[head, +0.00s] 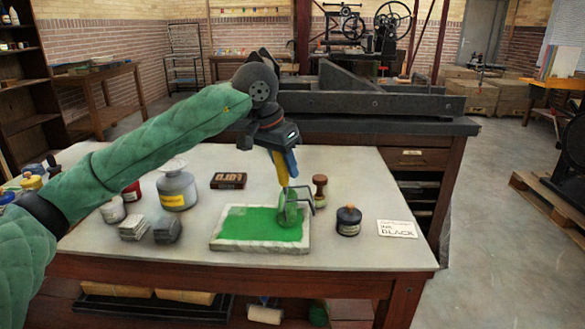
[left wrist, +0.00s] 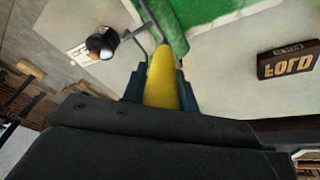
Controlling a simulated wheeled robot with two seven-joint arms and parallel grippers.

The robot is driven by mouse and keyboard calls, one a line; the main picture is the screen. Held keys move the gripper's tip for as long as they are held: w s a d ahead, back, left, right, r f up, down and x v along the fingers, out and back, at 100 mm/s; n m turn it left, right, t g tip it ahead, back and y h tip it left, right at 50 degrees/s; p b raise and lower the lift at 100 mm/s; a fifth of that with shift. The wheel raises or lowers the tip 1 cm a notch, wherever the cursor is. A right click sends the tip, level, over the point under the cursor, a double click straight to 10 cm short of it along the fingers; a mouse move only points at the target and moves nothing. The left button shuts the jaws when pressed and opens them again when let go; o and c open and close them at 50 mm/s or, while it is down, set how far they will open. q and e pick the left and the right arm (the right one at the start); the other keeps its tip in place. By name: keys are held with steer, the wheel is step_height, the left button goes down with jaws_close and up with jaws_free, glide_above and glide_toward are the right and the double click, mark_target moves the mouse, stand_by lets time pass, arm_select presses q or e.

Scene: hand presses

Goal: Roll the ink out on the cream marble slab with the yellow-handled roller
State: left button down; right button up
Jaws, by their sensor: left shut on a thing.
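The cream marble slab (head: 258,247) lies on the table, its top mostly covered with bright green ink (head: 262,224). Its pale rim shows around the ink, and part of it is in the left wrist view (left wrist: 237,15). My left gripper (head: 284,158) points down above the slab's right part, shut on the yellow handle (left wrist: 161,82) of the roller. The handle stands roughly upright. The roller's green-coated drum (head: 289,212) is at the slab's right end, on or just over the ink; contact is hard to tell. My right gripper is in neither view.
A dark lettered block (head: 228,181), a grey jar (head: 177,188) and small blocks (head: 135,228) are to the left.

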arm_select(q)
steer(key=a+b, duration=0.4)
steer(key=a, duration=0.7)
stand_by(1.3)
steer(key=shift+a, duration=0.2)
steer(key=d+b, duration=0.2)
steer(key=d, duration=1.2)
steer(key=shift+d+b, duration=0.25)
steer(key=shift+b, duration=0.1)
stand_by(2.6)
steer(key=shift+f, duration=0.1)
